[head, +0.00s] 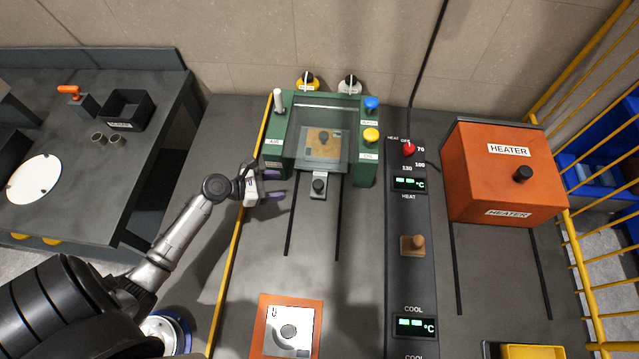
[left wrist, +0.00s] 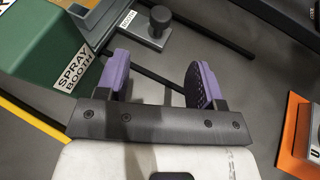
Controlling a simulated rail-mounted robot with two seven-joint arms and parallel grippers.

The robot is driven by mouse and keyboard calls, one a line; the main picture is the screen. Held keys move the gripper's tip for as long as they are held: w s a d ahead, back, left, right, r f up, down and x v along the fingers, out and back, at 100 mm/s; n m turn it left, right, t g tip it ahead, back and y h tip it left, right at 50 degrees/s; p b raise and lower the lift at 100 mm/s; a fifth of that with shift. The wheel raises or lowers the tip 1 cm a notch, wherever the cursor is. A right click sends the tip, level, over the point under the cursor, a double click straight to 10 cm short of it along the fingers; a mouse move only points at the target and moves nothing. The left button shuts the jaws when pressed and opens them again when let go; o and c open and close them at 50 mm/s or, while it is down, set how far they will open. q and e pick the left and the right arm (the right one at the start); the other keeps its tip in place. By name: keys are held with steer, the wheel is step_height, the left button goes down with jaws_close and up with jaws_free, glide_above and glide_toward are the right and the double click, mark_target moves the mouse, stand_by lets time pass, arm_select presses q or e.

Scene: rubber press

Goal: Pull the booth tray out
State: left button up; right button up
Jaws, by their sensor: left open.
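The spray booth (head: 277,140) is a green box with a clear front cover, and its green side with a "SPRAY BOOTH" label also shows in the left wrist view (left wrist: 50,45). The booth tray (head: 318,192) has a grey front plate with a dark round knob (head: 319,184) sticking out below the cover. The knob also shows in the left wrist view (left wrist: 160,18). My left gripper (head: 274,186) is left of the knob and apart from it. Its purple fingers (left wrist: 158,82) are open with nothing between them. My right gripper is not in view.
Two dark rails (head: 291,215) run forward from the booth over bare bench. An orange-framed plate (head: 261,325) lies at the front. A control strip (head: 396,245) and an orange heater box (head: 467,180) stand to the right. A yellow line (head: 236,245) runs along the left.

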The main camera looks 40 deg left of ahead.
mark_target(316, 185)
arm_select(q)
steer(key=shift+n, duration=0.3)
steer(key=b+x, duration=0.2)
steer(key=x, duration=1)
steer(key=shift+s+f, duration=0.1)
steer(key=shift+s, duration=0.05)
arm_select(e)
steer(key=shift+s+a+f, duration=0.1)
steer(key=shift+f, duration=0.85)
arm_select(q)
steer(key=shift+x, duration=0.9)
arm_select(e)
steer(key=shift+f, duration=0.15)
arm_select(q)
steer(key=shift+c, duration=0.3)
steer(key=shift+d, duration=0.1)
jaws_close()
